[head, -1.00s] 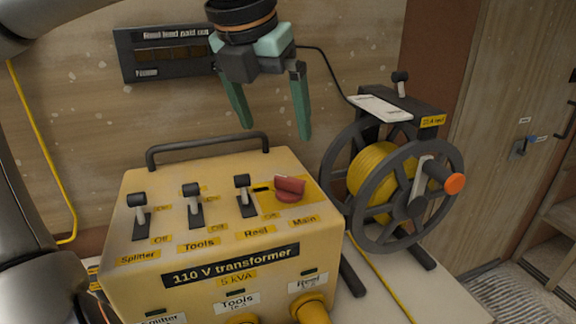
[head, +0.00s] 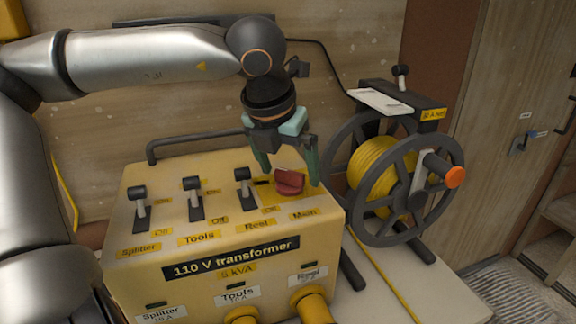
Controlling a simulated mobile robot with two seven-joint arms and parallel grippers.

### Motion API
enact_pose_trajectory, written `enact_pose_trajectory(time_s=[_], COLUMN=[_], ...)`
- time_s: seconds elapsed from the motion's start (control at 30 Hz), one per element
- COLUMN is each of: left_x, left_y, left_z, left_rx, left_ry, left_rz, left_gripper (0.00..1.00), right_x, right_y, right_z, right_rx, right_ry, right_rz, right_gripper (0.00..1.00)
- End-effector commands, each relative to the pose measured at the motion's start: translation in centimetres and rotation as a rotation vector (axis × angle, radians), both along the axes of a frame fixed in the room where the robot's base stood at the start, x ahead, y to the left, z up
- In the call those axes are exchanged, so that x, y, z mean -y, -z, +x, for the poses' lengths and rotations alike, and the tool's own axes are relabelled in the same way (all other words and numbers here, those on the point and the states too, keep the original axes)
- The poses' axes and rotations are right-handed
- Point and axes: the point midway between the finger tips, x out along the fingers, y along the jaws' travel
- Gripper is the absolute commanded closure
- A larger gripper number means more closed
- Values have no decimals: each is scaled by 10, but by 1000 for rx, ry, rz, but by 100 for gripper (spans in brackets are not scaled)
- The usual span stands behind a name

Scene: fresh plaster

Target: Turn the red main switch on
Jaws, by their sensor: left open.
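The yellow 110 V transformer box (head: 130,275) stands on the bench. The red main switch (head: 289,182) is a rotary knob on a yellow plate at the right of its sloped top, above the label "Main". My left gripper (head: 291,177) points down over the knob with its jaws open. One green finger is on the knob's left side and the other on its right; I cannot tell whether they touch it. My right gripper is not in view.
Three toggle switches, Splitter (head: 139,206), Tools (head: 194,198) and Reel (head: 243,187), stand left of the knob. A black carry handle (head: 205,141) rises behind. A cable reel (head: 375,165) with an orange-ended crank (head: 455,177) stands to the right.

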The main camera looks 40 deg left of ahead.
Motion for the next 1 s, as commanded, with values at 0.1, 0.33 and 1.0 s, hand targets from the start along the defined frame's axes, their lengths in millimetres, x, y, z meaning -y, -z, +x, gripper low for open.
enact_pose_trajectory(time_s=[0.1, 0.33, 1.0], left_x=[0, 0, 0], left_y=[0, 0, -1], left_z=[0, 0, 0], left_rx=[0, 0, 1], left_ry=[0, 0, 5], left_rz=[0, 0, 1], left_gripper=[4, 30, 88], right_x=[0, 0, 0], right_y=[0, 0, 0], right_z=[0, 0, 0], right_rx=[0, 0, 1], right_ry=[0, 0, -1], right_rz=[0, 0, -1], right_gripper=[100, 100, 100])
